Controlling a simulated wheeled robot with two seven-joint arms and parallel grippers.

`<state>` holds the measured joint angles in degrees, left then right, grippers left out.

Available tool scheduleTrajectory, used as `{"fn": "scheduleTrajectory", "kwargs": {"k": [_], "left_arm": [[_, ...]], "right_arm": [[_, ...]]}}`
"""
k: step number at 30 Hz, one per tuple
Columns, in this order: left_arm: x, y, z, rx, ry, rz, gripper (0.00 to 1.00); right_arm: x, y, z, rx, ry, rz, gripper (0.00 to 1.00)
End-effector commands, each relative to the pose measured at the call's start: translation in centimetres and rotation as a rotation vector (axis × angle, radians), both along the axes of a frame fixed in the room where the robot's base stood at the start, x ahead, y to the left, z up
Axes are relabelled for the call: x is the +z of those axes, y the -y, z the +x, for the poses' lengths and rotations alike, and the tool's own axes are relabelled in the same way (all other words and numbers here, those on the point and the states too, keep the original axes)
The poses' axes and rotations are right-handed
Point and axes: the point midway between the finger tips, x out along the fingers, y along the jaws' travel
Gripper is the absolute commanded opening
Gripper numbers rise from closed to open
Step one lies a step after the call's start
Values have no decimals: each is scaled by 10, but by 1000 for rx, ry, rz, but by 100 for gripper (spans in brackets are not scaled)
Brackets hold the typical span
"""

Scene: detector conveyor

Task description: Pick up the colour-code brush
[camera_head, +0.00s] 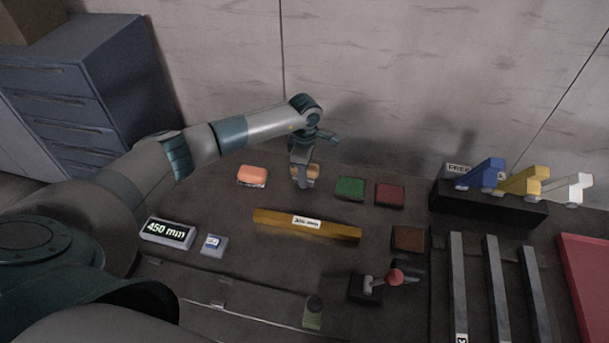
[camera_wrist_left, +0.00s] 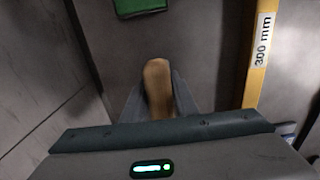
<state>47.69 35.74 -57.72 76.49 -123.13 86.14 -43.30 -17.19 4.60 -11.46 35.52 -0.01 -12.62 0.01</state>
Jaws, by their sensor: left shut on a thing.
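My left gripper (camera_head: 304,183) points down at the back of the table, between the orange block and the green square. It is shut on a tan, wood-coloured piece that looks like the colour-code brush (camera_head: 313,170). In the left wrist view the brush's rounded tan end (camera_wrist_left: 157,80) shows between the fingers of the left gripper (camera_wrist_left: 159,98). Its bristles are hidden, and I cannot tell whether it touches the table. My right gripper is not in view.
An orange block (camera_head: 252,175), green square (camera_head: 350,188) and red square (camera_head: 390,194) lie nearby. A yellow bar (camera_head: 275,220) lies in front. A black rack (camera_head: 490,203) holds blue, yellow and white pieces at right. A wall (camera_head: 380,80) stands behind.

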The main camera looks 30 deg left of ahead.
Motion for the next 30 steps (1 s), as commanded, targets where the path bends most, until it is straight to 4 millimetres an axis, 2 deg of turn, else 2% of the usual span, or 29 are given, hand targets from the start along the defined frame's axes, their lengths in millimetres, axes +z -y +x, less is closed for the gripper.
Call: {"fn": "scheduleTrajectory", "kwargs": {"k": [5,9,21,30], "left_arm": [[15,0,1,-2,5,1,2],[35,2,1,-4,5,0,2],[80,79,18,-4,4,-1,2],[102,110,24,-1,1,0,2]], "right_arm": [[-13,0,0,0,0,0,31],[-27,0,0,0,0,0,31],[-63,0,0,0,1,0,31],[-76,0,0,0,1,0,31]]}}
